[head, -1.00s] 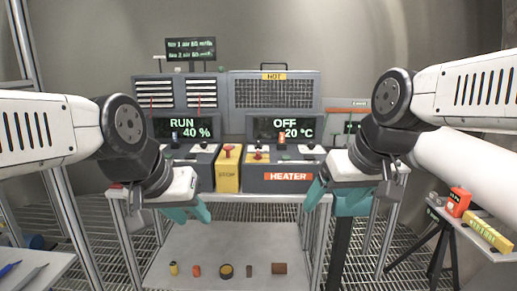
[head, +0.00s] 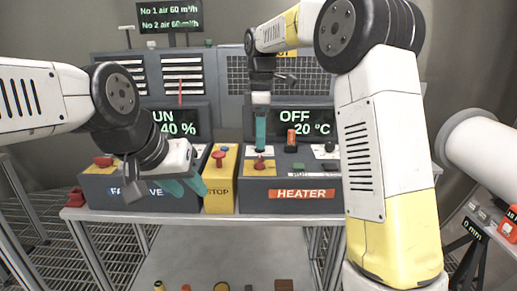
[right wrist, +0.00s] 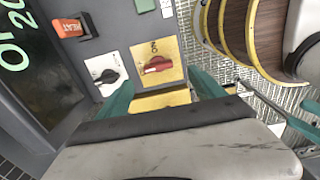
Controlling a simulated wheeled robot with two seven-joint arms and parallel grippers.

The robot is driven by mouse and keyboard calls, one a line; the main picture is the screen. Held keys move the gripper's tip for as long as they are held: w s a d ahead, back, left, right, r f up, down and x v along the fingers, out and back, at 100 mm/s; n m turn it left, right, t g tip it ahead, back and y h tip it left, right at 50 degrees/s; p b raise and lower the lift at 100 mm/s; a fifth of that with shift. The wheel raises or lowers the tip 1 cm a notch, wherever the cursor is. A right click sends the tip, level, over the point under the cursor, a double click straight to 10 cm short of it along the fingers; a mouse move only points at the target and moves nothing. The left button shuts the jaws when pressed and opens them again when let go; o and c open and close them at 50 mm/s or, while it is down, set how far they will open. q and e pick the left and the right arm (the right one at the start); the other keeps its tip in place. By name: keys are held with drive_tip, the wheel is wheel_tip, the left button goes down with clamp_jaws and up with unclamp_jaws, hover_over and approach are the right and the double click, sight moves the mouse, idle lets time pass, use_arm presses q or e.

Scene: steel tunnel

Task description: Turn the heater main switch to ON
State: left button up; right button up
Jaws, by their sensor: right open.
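The heater main switch is a red handle on a yellow plate. In the head view the red handle (head: 260,164) sits on the heater console's top. In the right wrist view the red handle (right wrist: 157,65) lies crosswise on its yellow plate, with ON lettering above it. The heater display (head: 296,122) reads OFF, 20 °C. My right gripper (head: 260,148) points down above the switch. In the right wrist view its teal fingers are apart on either side of the plate, with nothing between them. My left gripper (head: 190,188) hangs before the fan console; its finger gap is unclear.
A black knob (right wrist: 107,76) and an orange HEAT switch (right wrist: 72,27) are close beside the main switch. The yellow STOP box (head: 220,193) with a red button stands left of the heater console (head: 325,203). A table with instruments is at the right.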

sight(260, 158)
drive_tip(key=shift+w+a+f, duration=0.2)
drive_tip(key=shift+w+f, duration=0.1)
wheel_tip(260, 158, down, 7)
drive_tip(key=shift+f, duration=0.2)
drive_tip(key=c, duration=1.4)
drive_tip(key=shift+o, duration=0.2)
